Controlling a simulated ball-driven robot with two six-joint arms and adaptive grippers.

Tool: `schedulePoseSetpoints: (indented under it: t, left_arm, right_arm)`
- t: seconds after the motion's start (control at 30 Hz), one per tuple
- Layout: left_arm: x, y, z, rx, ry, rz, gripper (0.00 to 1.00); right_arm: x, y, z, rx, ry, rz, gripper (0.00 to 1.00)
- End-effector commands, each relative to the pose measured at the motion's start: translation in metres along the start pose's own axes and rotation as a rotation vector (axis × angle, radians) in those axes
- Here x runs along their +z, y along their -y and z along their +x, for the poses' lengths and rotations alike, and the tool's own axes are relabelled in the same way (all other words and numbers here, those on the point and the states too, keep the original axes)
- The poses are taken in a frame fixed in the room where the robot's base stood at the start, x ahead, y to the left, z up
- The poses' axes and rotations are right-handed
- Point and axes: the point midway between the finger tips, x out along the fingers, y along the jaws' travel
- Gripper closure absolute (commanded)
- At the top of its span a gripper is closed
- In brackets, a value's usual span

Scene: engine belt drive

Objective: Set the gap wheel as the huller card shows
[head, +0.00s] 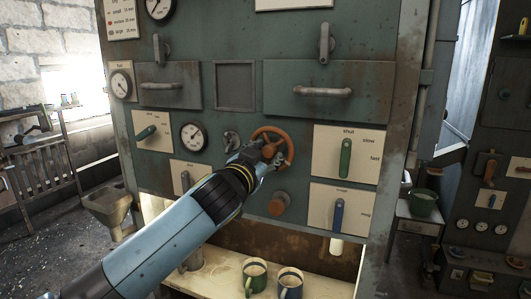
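An orange-brown hand wheel (286,138), likely the gap wheel, sits on the front of the green machine. My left gripper (268,151) is at the wheel's lower left and overlaps its rim. The arm and wrist hide the fingers, so I cannot tell whether they are open or shut on it. A white card (122,18) at the top left has rows marked small, medium and large with mm figures, too small to read surely. A small round gauge (193,136) is left of the wheel. My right gripper is not in view.
A green lever (345,158) and a blue lever (338,215) stand on white plates right of the wheel. An orange-brown knob (279,203) is below it. A green mug (254,278) and a blue mug (290,284) stand on the shelf (325,284).

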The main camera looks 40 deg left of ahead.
Motion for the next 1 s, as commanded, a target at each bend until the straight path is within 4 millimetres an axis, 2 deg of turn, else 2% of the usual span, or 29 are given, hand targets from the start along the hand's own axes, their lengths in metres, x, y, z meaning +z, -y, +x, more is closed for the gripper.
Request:
schedulePoseSetpoints:
  t: [0.23,0.53,0.67,0.83,1.0]
  left_arm:
    - [0.001,0.0,0.001,0.0,0.0,0.0,0.61]
    - [0.0,0.0,0.001,0.0,0.0,0.0,1.0]
    - [0.0,0.0,0.0,0.0,0.001,0.032,1.0]
    - [-0.001,0.001,0.0,0.0,0.001,0.196,1.0]
    - [0.0,0.001,0.0,0.0,0.0,0.256,1.0]
  right_arm:
    - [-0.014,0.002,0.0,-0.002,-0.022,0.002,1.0]
    - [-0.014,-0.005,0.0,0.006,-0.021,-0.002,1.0]
    - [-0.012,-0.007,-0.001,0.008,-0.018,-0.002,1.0]
    - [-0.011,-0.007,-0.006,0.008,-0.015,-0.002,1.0]
    - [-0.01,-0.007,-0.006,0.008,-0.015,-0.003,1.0]
